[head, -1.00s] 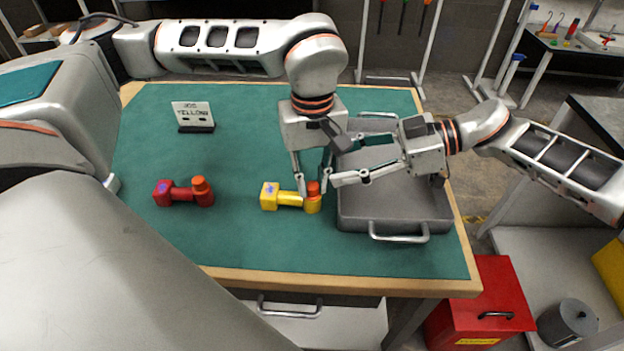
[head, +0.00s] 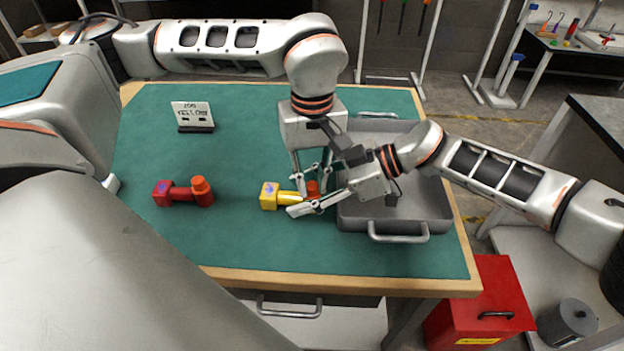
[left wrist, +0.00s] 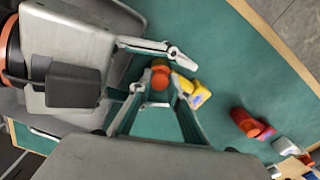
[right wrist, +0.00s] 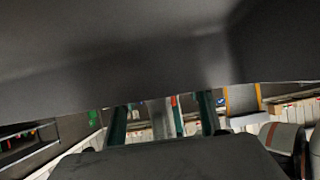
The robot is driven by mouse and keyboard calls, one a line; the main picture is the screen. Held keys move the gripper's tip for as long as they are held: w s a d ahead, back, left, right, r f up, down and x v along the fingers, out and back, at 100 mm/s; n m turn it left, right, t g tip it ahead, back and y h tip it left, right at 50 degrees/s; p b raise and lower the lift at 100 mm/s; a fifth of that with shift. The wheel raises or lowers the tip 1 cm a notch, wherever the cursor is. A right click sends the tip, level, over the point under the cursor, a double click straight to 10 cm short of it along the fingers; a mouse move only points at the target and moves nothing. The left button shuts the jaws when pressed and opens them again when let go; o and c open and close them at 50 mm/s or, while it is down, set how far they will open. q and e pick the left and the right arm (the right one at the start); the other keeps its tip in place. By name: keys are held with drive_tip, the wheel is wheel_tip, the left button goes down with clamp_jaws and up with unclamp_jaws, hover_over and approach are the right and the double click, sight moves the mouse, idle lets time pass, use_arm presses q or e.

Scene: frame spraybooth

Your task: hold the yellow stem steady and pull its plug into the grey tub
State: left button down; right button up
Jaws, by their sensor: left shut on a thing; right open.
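The yellow stem (head: 270,197) lies on the green table top, its square end to the left. It also shows in the left wrist view (left wrist: 196,94). Its orange-red plug (head: 313,187) stands at the right end and shows in the left wrist view (left wrist: 160,74). My left gripper (head: 312,193) reaches down from above and is shut on the yellow stem beside the plug. My right gripper (head: 309,190) is open, with its fingers on either side of the plug; contact is hard to tell. The grey tub (head: 437,208) stands just right of the stem, partly behind my right arm.
A red stem with its own plug (head: 202,190) lies to the left. A small lettered sign (head: 192,115) stands at the back left. Green table is clear in front of the stems. A dark surface fills the upper right wrist view.

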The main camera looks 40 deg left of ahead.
drive_tip(key=shift+s+a+f, duration=0.35)
drive_tip(key=shift+a, duration=0.2)
drive_tip(key=c, duration=1.1)
use_arm(q)
drive_tip(key=shift+s, duration=0.1)
use_arm(e)
drive_tip(key=shift+w, duration=0.1)
use_arm(q)
drive_tip(key=shift+s+d, duration=0.1)
use_arm(e)
drive_tip(key=shift+o, duration=0.2)
drive_tip(key=shift+w+r, duration=0.1)
drive_tip(key=shift+w, duration=0.05)
use_arm(q)
drive_tip(key=c, duration=2.5)
unclamp_jaws()
drive_tip(key=shift+c, duration=0.2)
clamp_jaws()
drive_tip(key=shift+r, duration=0.55)
